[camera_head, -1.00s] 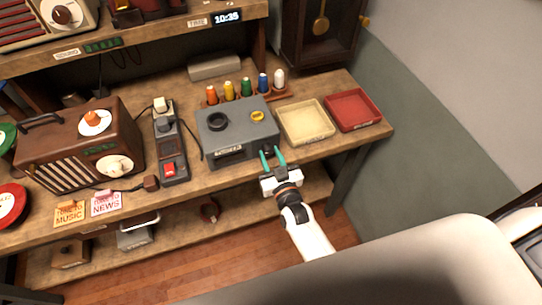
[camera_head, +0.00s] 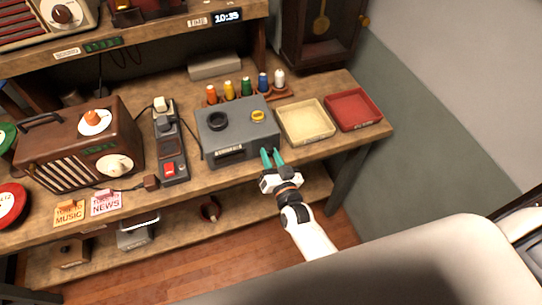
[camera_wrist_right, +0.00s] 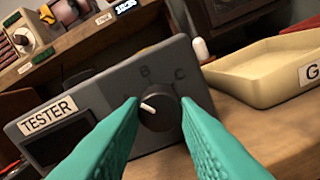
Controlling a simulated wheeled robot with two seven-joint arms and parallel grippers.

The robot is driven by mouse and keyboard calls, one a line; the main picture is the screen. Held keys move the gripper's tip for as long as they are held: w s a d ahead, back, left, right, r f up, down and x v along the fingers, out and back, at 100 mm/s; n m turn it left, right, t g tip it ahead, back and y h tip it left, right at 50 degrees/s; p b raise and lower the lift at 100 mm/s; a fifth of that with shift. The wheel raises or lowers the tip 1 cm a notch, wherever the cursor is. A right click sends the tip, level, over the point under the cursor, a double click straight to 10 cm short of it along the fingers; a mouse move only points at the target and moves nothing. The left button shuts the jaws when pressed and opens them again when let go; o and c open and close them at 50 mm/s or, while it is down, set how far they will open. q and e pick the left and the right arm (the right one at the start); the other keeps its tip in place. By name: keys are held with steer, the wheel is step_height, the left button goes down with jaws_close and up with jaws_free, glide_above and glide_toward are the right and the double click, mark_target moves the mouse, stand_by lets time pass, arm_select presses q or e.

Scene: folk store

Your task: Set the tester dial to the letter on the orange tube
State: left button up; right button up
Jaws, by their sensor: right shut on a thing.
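The grey tester (camera_head: 236,135) stands on the bench. Its black dial (camera_wrist_right: 158,114) is on the front face, with B above it and C to the upper right. The dial's white mark points left and slightly up; the left-hand letter is mostly hidden by a finger. My right gripper (camera_head: 271,158), with teal fingers, is shut on the dial, one finger on each side in the right wrist view. The orange tube (camera_head: 211,95) stands at the left end of the row behind the tester. Its letter is too small to read. My left gripper is out of view.
Yellow, green, blue and white tubes share the rack (camera_head: 275,95). A cream tray (camera_head: 306,137) and a red tray (camera_head: 354,125) lie right of the tester. A switch box (camera_head: 171,140) and a brown radio (camera_head: 75,160) stand left.

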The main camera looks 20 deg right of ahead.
steer(key=m+b, duration=0.1)
steer(key=m, duration=0.5)
steer(key=shift+m, duration=0.3)
stand_by(0.5)
steer(key=o, duration=1)
steer(key=s+b, duration=0.3)
steer(key=s, duration=0.9)
steer(key=shift+d, duration=0.2)
